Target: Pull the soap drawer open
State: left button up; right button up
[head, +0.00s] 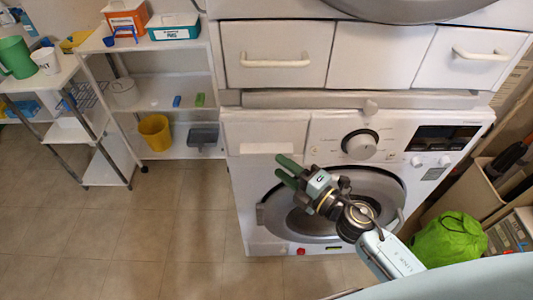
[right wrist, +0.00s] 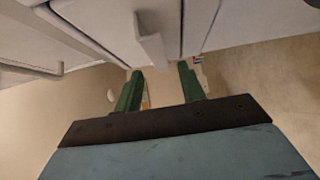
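The soap drawer (head: 264,132) is the pale panel at the upper left of the washing machine's front, left of the dial, and looks flush with the front. A light handle strip (head: 262,148) runs along its lower part. My right gripper (head: 281,167) is just below and right of that strip, pointing left, its two green fingers apart and empty. In the right wrist view the open right gripper (right wrist: 160,80) has a pale projecting piece (right wrist: 150,42) beyond its fingers; I cannot tell for certain that this is the drawer handle. My left gripper is not in view.
The washing machine's door (head: 378,185) is below the drawer, behind my right arm. A unit with handled drawers (head: 268,62) sits above. A shelf rack (head: 165,92) stands left, and a green bag (head: 448,240) is at the right. The floor at left is clear.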

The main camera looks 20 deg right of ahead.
aim_at(267, 157)
jog(key=x, duration=0.6)
jog(key=shift+w, duration=0.15)
grip_shut()
